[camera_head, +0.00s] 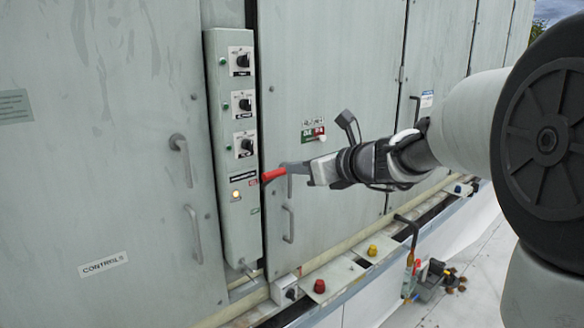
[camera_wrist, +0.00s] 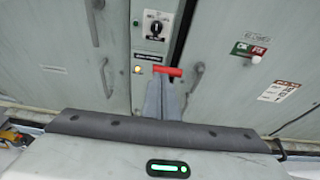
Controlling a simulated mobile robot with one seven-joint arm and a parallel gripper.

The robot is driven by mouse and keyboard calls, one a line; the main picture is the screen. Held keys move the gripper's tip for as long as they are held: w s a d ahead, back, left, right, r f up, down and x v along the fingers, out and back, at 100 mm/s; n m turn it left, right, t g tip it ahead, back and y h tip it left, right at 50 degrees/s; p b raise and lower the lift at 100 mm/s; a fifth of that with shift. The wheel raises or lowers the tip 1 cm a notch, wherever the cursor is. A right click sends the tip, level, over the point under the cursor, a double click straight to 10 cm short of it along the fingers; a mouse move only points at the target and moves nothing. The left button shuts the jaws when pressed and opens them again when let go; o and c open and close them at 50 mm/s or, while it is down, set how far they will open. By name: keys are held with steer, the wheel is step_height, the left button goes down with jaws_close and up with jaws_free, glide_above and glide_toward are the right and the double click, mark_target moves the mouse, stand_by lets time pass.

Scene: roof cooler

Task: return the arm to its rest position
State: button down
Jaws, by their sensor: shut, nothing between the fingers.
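My arm reaches in from the right in the head view, toward a grey-green control box on the cabinet front. My gripper (camera_head: 287,167) is shut and empty, its narrow grey fingers pointing left. The fingertips (camera_wrist: 164,84) appear right at a red handle (camera_head: 273,174) on the box's lower right side. In the wrist view the red handle (camera_wrist: 168,71) lies level just beyond the fingertips; I cannot tell whether they touch it.
The control box (camera_head: 234,150) carries several black knobs and a lit yellow lamp (camera_head: 236,195). Cabinet door handles (camera_head: 288,223) stick out nearby. A ledge with red (camera_head: 319,286) and yellow knobs (camera_head: 372,250) runs below. Tools (camera_head: 432,276) sit at lower right.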

steer(key=s+a+f+n+g+h, duration=0.1)
steer(key=s+a+f+n+g, duration=0.1)
steer(key=s+n, duration=0.6)
steer(key=s+a+f+n+g+h, duration=0.1)
steer(key=s+f+n+g, duration=0.1)
steer(key=s+n, duration=0.65)
steer(key=s+d+f+n+g+h, duration=0.1)
steer(key=s+d+f+n+h, duration=0.2)
steer(key=s+d+n, duration=0.2)
steer(key=s+d+f+n+h, duration=0.3)
steer(key=s+d+n, duration=0.3)
steer(key=s, duration=0.5)
steer(key=shift+s+d+f+n+g, duration=0.2)
steer(key=shift+s+f+n+g, duration=0.15)
steer(key=shift+f+n, duration=0.2)
steer(key=c, duration=2.5)
jaws_free()
